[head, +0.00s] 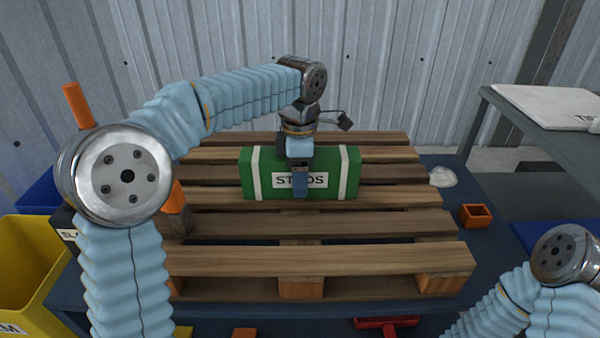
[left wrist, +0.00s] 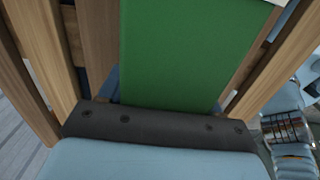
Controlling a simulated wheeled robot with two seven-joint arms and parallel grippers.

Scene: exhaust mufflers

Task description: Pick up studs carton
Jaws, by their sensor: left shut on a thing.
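The studs carton (head: 325,185) is a green box with two white bands and a white label reading as studs. It sits on the wooden pallet (head: 330,258) in the head view. My left gripper (head: 301,180) comes down over the carton's middle from above, with a finger in front of the label. It is shut on the carton. In the left wrist view, the green carton face (left wrist: 185,50) fills the middle, close against the dark gripper edge. My right gripper is out of view; only part of that arm shows at lower right.
The pallet lies on a blue surface (head: 452,205). An orange box (head: 477,215) and a pale crumpled thing (head: 442,177) sit right of it. A red object (head: 386,325) lies in front. A yellow bin (head: 28,270) stands left, and a grey table (head: 540,135) stands right.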

